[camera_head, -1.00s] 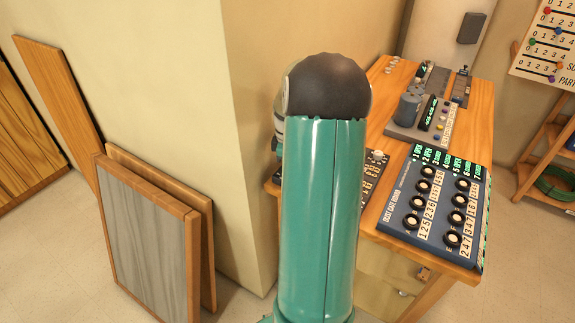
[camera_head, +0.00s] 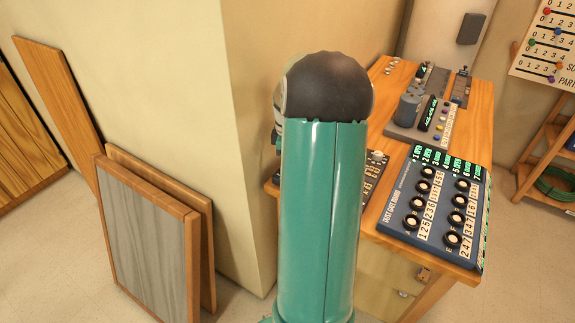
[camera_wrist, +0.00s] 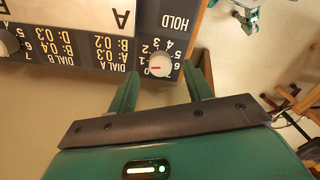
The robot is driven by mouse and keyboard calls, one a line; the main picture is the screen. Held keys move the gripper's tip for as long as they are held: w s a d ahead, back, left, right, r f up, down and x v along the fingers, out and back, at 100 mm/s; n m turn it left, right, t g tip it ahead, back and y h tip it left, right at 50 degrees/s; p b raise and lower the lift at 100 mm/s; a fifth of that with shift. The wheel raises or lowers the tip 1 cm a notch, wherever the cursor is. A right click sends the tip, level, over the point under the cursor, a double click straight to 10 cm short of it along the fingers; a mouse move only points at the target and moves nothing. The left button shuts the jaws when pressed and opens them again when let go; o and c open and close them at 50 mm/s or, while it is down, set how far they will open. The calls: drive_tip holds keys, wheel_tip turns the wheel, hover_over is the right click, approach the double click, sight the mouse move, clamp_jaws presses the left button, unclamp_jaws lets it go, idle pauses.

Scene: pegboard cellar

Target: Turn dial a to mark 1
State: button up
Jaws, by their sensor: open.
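In the wrist view the control panel appears upside down. A white dial (camera_wrist: 160,64) with a short red pointer sits at its lower edge beside the "DIAL A" label (camera_wrist: 107,55). Small numerals ring this dial; the pointer lies nearly level, and its exact mark is too small to read. My gripper (camera_wrist: 162,76) is open and empty. Its two green fingers (camera_wrist: 125,93) point at the panel, one on each side of the dial; I cannot tell whether they touch it. My arm hides most of this panel in the head view.
Another white knob (camera_wrist: 8,42) is at the panel's left in the wrist view. In the head view, a blue dust gate board (camera_head: 408,220) with several knobs lies on the wooden bench (camera_head: 480,112). A wall corner (camera_head: 232,130) stands close left of my arm.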

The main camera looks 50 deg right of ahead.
wheel_tip(320, 180, up, 11)
idle(0.3)
drive_tip(key=shift+d, duration=0.1)
idle(0.4)
